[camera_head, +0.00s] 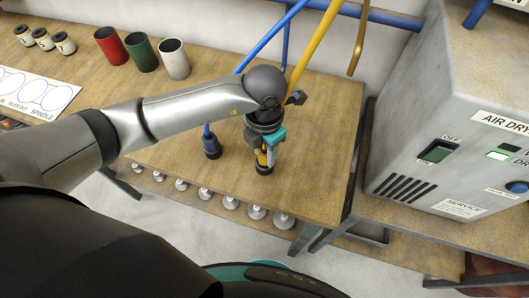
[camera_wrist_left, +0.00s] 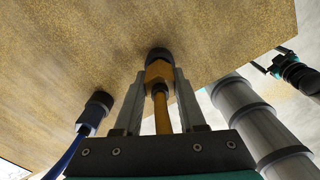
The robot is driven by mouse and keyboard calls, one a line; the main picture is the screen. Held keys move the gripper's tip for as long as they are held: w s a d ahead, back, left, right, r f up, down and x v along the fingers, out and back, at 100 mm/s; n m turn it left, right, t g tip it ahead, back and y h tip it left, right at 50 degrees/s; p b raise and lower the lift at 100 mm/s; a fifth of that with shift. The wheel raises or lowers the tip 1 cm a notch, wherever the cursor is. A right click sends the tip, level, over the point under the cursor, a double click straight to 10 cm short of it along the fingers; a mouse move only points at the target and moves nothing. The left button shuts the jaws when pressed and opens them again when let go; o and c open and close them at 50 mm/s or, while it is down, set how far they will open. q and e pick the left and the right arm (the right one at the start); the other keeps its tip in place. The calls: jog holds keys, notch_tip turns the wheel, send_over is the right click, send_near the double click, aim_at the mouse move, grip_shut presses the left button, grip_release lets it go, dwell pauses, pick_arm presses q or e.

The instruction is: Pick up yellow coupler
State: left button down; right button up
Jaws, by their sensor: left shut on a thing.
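The yellow coupler (camera_wrist_left: 158,72) is a yellow fitting with a black end on a yellow hose. In the left wrist view it sits between the two fingers of my left gripper (camera_wrist_left: 159,88), which is shut on it. In the head view the left gripper (camera_head: 265,150) points down at the bench near its front edge. The coupler (camera_head: 263,160) shows below it, partly hidden by the fingers, with its black end close to the wood. I cannot tell whether it touches. My right gripper is not seen in the head view.
A blue coupler (camera_head: 211,147) on a blue hose stands just left of the gripper. Red, green and white cups (camera_head: 142,53) stand at the back of the bench (camera_head: 325,110). The air dryer (camera_head: 440,120) stands to the right.

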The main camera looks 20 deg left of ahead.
aim_at(264, 150)
pick_arm(q)
notch_tip(264, 150, up, 19)
jog(key=p, duration=0.2)
jog(key=shift+f, duration=0.15)
dwell(0.4)
